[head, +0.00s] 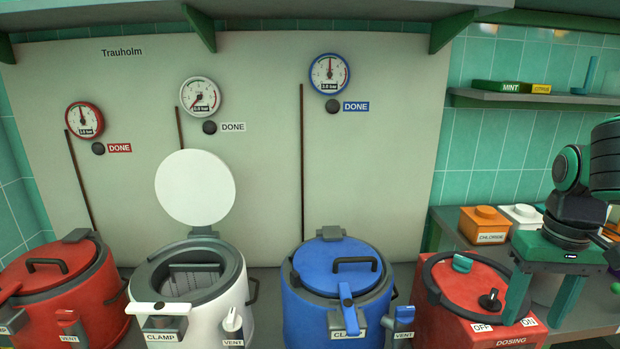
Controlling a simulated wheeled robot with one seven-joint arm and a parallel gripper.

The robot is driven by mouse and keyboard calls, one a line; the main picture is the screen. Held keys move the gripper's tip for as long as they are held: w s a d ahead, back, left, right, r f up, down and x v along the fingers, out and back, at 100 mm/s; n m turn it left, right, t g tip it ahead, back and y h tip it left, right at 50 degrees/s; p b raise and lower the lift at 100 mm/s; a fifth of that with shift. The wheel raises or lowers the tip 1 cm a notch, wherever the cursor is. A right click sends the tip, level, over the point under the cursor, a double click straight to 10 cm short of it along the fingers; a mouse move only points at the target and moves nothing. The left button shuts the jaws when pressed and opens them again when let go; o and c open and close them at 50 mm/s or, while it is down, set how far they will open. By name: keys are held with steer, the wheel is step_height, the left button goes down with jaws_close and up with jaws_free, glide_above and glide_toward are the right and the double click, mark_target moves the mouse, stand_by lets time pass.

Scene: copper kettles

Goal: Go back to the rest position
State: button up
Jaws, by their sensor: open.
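My gripper (540,308) is at the right of the head view, its green fingers pointing down and spread apart. Nothing shows held between them. The left finger overlaps the right edge of the red dosing box (440,318) in the picture; I cannot tell whether they touch. A grey cylindrical thing (547,288) shows behind the fingers, partly hidden.
A red kettle (90,300) and a blue kettle (310,315) are closed. The white kettle (240,295) between them has its lid (195,187) raised. An orange box (484,221) and a white box (521,214) stand behind my gripper. A shelf (470,98) is above.

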steer(key=s+d+f+m, duration=0.2)
steer(key=s+f+m, duration=0.2)
steer(key=s, duration=0.6)
steer(key=shift+s, duration=0.4)
steer(key=shift+f, duration=0.1)
steer(key=shift+c, duration=0.6)
